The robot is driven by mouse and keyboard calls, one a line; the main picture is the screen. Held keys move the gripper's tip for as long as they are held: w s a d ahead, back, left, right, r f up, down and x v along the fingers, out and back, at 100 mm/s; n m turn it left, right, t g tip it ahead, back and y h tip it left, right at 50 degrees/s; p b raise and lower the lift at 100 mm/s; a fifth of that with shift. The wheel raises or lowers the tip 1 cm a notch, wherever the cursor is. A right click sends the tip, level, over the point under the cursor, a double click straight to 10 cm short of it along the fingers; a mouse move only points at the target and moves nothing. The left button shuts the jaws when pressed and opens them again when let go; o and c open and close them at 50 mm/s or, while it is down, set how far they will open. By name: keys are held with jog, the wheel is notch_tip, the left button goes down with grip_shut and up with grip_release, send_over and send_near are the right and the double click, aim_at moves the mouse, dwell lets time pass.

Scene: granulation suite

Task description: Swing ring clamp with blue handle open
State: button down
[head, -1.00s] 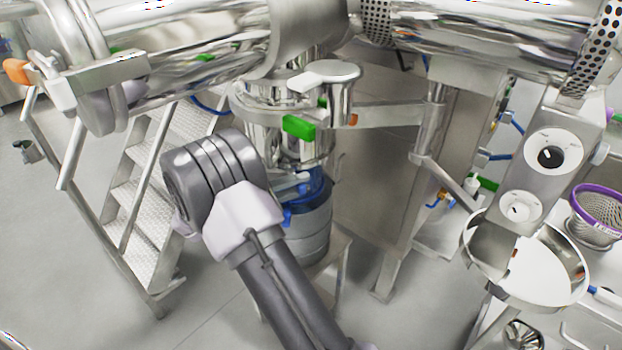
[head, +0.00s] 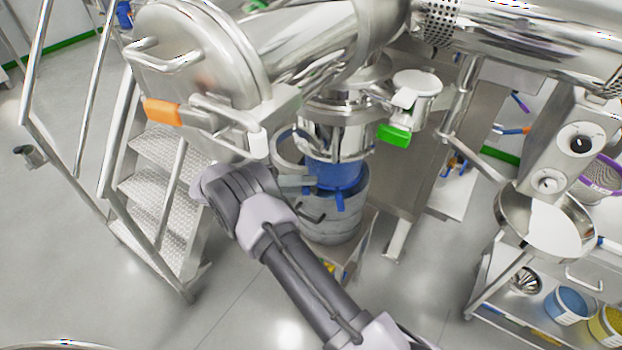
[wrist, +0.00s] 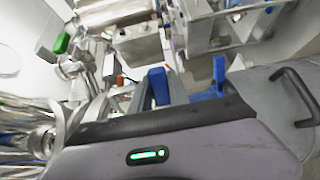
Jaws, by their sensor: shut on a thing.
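My gripper (head: 296,182) is beside the neck between the steel outlet and the drum. In the wrist view its two fingers (wrist: 158,97) are shut on a blue handle (wrist: 158,84), taken to be the ring clamp's. A curved grey band (head: 283,147) stands out left of the steel outlet (head: 335,135) in the head view. It may be part of the clamp; how far the ring is open cannot be told. The blue collar (head: 335,173) sits on the grey drum (head: 342,218). The handle is hidden by my gripper in the head view.
A large steel vessel with an orange handle (head: 163,112) hangs close above my arm. Metal steps (head: 165,175) stand to the left. A green handle (head: 394,134) sits right of the outlet. Open floor lies in front.

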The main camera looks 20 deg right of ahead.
jog(key=shift+a, duration=0.15)
jog(key=c, duration=1.2)
grip_release()
jog(key=shift+c, duration=0.2)
jog(key=shift+f, duration=0.1)
